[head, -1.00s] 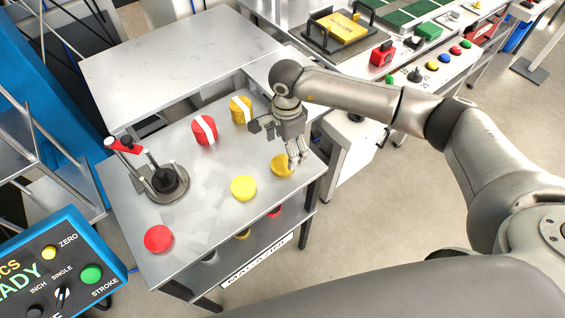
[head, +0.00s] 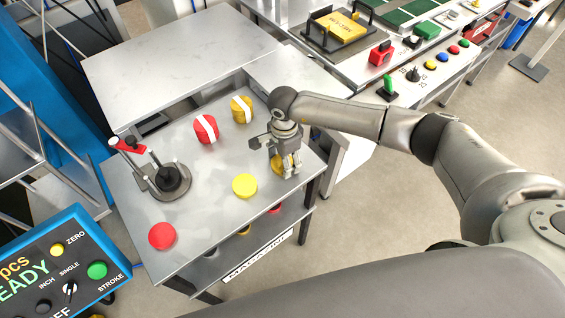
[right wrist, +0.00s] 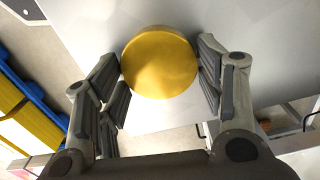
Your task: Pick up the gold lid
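The gold lid (head: 277,164) lies flat on the steel table near its right edge, partly hidden by my right gripper (head: 289,174). In the right wrist view the round gold lid (right wrist: 160,62) sits between the spread fingers of my right gripper (right wrist: 160,75). The finger pads are very close to the lid's rim on both sides; whether they touch it cannot be told. My left gripper is not in view.
A yellow lid (head: 244,186) and a red lid (head: 162,236) lie on the table (head: 215,205). A red can (head: 206,129) and a gold can (head: 242,110), each with a white band, stand behind. A lever tool (head: 170,178) stands at the left.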

